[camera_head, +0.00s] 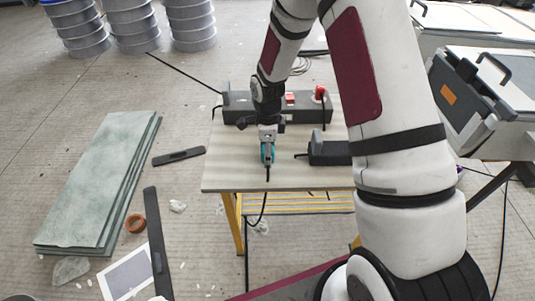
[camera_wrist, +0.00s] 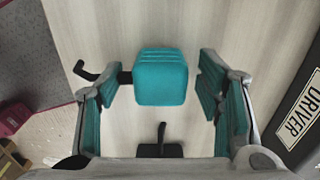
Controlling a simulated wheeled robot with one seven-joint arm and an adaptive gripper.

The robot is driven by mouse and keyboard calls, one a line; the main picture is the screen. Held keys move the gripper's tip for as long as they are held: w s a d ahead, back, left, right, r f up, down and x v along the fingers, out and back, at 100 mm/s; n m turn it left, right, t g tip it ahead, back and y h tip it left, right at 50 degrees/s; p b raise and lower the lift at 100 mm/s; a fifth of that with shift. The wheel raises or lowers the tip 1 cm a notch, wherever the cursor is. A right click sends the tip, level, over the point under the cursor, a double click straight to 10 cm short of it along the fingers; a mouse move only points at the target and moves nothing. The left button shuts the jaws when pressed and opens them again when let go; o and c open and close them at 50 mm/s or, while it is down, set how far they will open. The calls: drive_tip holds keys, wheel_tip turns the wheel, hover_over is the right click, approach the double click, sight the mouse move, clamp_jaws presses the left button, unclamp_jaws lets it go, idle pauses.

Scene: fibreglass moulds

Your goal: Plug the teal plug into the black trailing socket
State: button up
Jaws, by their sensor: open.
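The teal plug (camera_wrist: 160,77) lies on the pale tabletop between the spread fingers of my gripper (camera_wrist: 157,98) in the wrist view. The fingers have teal pads, and a gap shows on both sides of the plug. A short black piece sticks out at the plug's left. In the head view my gripper (camera_head: 268,153) points down over the table's front part, and I cannot tell plug from teal pads there. The black trailing socket (camera_head: 264,115) lies behind my gripper, with a red plug and a red switch toward its right end. My arm covers part of it.
A black box marked DRIVER (camera_wrist: 303,108) lies right of my gripper; it also shows in the head view (camera_head: 328,150). The table (camera_head: 232,177) has bare room left of my gripper. Cables run behind the socket and over the front edge. Green-grey sheets (camera_head: 100,180) lie on the floor.

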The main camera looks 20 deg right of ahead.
drive_tip(key=shift+f, duration=0.1)
drive_tip(key=c, duration=1.2)
drive_tip(key=shift+o, duration=0.2)
drive_tip(key=shift+r, duration=0.45)
drive_tip(key=r, duration=0.3)
drive_tip(key=shift+s, duration=0.3)
drive_tip(key=s+r+p, duration=0.1)
drive_tip(key=s, duration=1.4)
drive_tip(key=shift+s+a, duration=0.2)
drive_tip(key=shift+a, duration=0.25)
drive_tip(key=shift+w+r, duration=0.1)
